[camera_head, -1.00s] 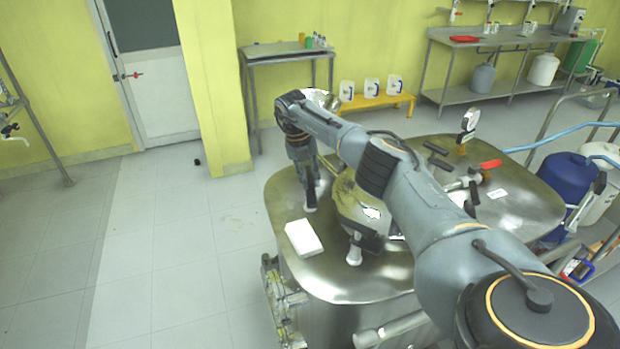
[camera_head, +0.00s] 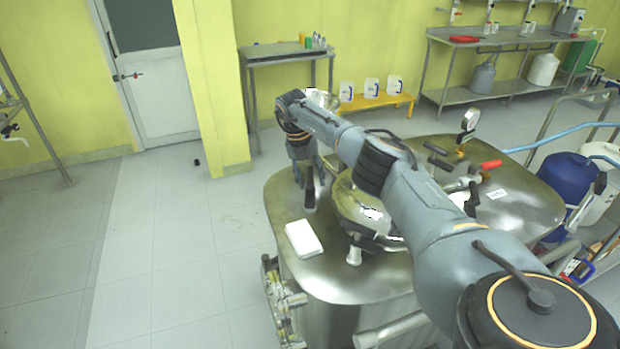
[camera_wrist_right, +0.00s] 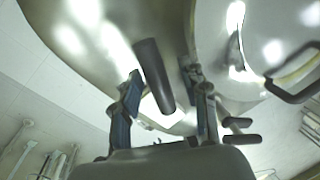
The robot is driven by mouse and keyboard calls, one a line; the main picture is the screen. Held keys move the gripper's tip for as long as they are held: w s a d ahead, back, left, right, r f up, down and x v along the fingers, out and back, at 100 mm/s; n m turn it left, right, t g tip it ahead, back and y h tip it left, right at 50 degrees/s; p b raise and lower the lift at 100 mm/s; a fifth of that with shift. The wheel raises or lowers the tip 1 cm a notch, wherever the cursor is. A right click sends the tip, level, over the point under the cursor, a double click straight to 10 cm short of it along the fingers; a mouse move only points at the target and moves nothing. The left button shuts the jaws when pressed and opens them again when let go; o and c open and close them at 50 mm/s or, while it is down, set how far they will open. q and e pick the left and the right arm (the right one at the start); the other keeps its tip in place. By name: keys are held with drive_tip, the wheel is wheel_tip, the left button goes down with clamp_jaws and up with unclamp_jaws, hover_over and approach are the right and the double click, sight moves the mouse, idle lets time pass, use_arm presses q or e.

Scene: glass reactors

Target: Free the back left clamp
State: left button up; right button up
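The back left clamp shows a black handle (camera_head: 310,187) standing up from the steel top, to the left of the round manhole lid (camera_head: 352,208). My right gripper (camera_head: 302,168) is beside the upper part of this handle, partly hidden by its own wrist. In the right wrist view my right gripper (camera_wrist_right: 163,86) is open, with its fingers on either side of the black handle (camera_wrist_right: 153,75). Gaps show between the fingers and the handle. Another clamp with a pale knob (camera_head: 354,256) is at the lid's front left. My left gripper is not in view.
A white box (camera_head: 303,238) lies on the reactor top (camera_head: 346,286) near its left edge. A gauge (camera_head: 468,121) and red-handled valve (camera_head: 490,164) stand at the back right. My right arm covers much of the lid.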

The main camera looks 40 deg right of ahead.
drive_tip(key=shift+a, duration=0.1)
wheel_tip(320, 180, up, 12)
drive_tip(key=w+a, duration=0.1)
drive_tip(key=shift+w+a, duration=0.3)
drive_tip(key=shift+f, duration=0.15)
idle(0.3)
